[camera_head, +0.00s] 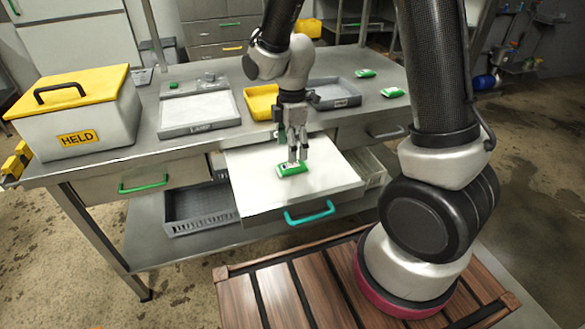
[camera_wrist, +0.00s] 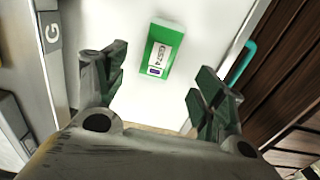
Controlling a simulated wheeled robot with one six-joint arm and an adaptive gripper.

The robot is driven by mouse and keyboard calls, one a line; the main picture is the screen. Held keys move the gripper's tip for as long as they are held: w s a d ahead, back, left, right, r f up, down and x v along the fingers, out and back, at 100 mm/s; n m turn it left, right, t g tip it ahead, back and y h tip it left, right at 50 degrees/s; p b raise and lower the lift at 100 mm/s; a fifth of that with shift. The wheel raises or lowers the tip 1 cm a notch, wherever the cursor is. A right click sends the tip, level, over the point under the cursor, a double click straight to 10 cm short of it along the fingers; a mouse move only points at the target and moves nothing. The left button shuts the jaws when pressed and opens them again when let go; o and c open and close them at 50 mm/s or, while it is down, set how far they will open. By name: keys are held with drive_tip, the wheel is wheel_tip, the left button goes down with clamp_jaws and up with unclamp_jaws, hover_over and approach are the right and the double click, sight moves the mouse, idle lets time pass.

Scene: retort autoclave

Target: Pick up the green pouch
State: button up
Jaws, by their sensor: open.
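A green pouch (camera_head: 292,169) with a white label lies flat on the white bottom of an open drawer (camera_head: 330,189). It also shows in the wrist view (camera_wrist: 153,66), ahead of the fingers and roughly midway between them. My gripper (camera_head: 297,155) is open and empty, pointing down just above the pouch; in the wrist view its two fingers (camera_wrist: 160,90) stand apart. Two more green pouches lie on the table at the right, one farther back (camera_head: 365,73) and one nearer (camera_head: 393,92).
The open drawer has a teal handle (camera_head: 309,213). A box marked HELD with a yellow lid (camera_head: 77,111) stands at the table's left. Grey trays (camera_head: 198,114) (camera_head: 333,92) and a yellow tray (camera_head: 261,102) stand behind the drawer. A closed drawer with a green handle (camera_head: 143,184) is at left.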

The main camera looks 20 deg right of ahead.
sight(293, 165)
wheel_tip(293, 165, down, 7)
drive_tip(key=shift+w+d+r, duration=0.1)
drive_tip(key=shift+d+r, duration=0.05)
drive_tip(key=shift+r, duration=0.05)
drive_tip(key=c, duration=1.2)
drive_tip(key=shift+r, duration=0.1)
